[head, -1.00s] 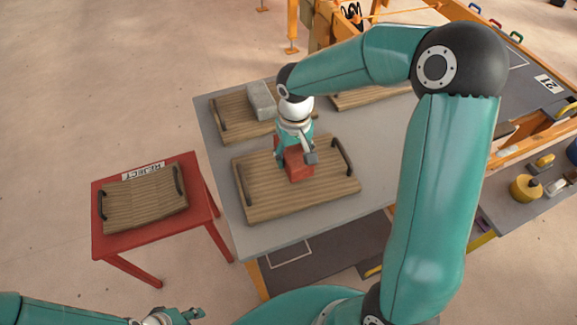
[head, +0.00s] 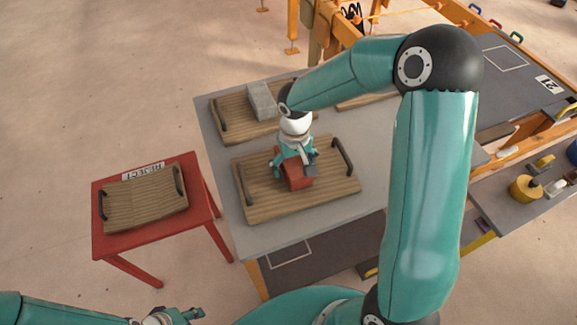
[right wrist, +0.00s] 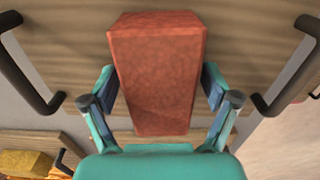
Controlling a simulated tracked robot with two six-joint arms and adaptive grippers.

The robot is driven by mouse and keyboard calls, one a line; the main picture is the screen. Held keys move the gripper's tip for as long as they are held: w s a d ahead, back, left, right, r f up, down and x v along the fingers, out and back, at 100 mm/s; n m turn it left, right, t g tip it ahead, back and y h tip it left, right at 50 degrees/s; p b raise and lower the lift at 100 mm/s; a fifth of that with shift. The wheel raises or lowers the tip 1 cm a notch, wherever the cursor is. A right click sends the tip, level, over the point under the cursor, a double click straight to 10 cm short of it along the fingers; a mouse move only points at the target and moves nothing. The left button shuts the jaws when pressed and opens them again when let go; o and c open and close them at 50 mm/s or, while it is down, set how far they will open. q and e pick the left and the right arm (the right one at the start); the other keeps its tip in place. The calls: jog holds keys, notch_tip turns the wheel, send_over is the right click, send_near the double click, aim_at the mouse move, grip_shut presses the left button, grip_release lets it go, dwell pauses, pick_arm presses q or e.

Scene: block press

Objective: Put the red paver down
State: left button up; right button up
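The red paver (head: 297,181) rests on the wooden tray (head: 258,205) at the front of the grey table. My right gripper (head: 296,168) is over it from above, with one finger on each side. In the right wrist view the red paver (right wrist: 160,80) stands between the spread fingers of my right gripper (right wrist: 160,98), with narrow gaps beside it, so the gripper looks open. The paver's far underside is hidden. My left gripper (head: 186,316) shows only in part at the bottom edge, away from the table; its opening is unclear.
A grey paver (head: 262,101) lies on another wooden tray (head: 232,114) behind. A third tray (head: 368,101) is partly hidden by my right arm. A red table (head: 104,242) marked REJECT (head: 143,171) holds an empty tray (head: 145,203) at left. Black tray handles (head: 342,157) stand near my right gripper.

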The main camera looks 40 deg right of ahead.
aim_at(294, 161)
jog(key=shift+r, duration=0.1)
notch_tip(294, 161, up, 12)
dwell(0.6)
dwell(0.4)
